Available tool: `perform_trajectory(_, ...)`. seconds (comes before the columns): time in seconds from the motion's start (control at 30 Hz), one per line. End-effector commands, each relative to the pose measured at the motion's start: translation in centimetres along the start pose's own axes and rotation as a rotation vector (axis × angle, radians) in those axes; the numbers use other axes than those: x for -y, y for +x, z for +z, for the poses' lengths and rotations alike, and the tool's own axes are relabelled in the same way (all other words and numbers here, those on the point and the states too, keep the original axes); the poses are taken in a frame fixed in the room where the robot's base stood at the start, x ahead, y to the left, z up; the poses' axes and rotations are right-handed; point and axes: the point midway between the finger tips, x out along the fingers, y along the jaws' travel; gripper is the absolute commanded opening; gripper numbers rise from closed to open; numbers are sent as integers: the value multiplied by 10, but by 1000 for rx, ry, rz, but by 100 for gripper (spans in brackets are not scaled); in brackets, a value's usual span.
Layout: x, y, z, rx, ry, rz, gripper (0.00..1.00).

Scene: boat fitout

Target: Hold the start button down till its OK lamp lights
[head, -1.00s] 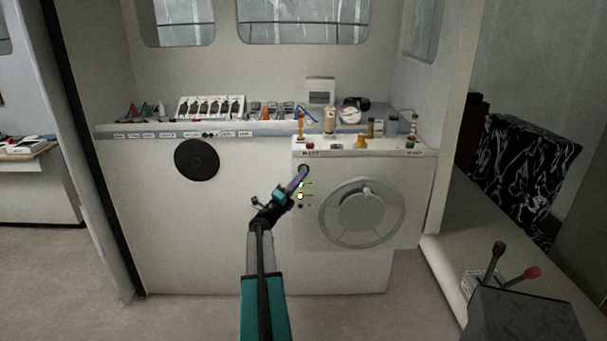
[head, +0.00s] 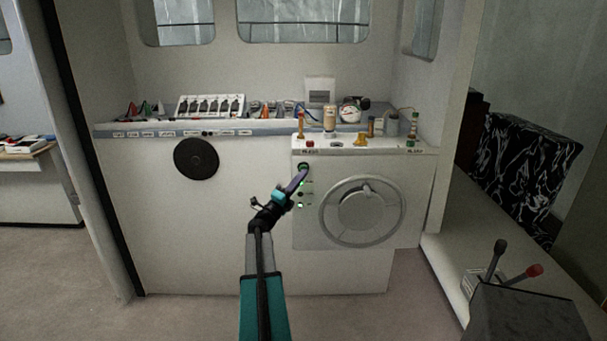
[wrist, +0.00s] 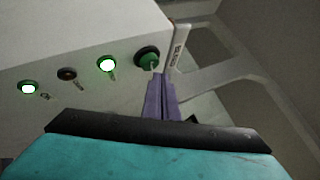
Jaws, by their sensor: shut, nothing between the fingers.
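The green start button (wrist: 148,60) sits in a black collar on the white panel; it also shows in the head view (head: 303,166). My gripper (wrist: 157,76) is shut and empty, its purple fingertips at the button's face, seemingly touching it; I cannot tell how far the button is pressed. In the head view my gripper (head: 302,172) reaches up to the button. Beside it is a row of lamps: the nearest lamp (wrist: 108,64) is lit green, the middle lamp (wrist: 67,74) is dark, the farthest lamp (wrist: 28,88) is lit green. The lamp labels are too small to read.
A large round grey hatch (head: 361,212) is right of the lamps. Small knobs and fittings stand on the ledge (head: 420,151) above. A black disc (head: 196,159) is on the wall to the left. A lever box (head: 520,310) stands at front right.

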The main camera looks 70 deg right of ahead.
Motion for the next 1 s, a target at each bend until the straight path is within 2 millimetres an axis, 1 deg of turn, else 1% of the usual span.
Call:
perform_trajectory(0.47, 2, -3, -2, 0, 0, 0, 0)
perform_trajectory(1.0, 18, -27, -20, 0, 0, 0, 0)
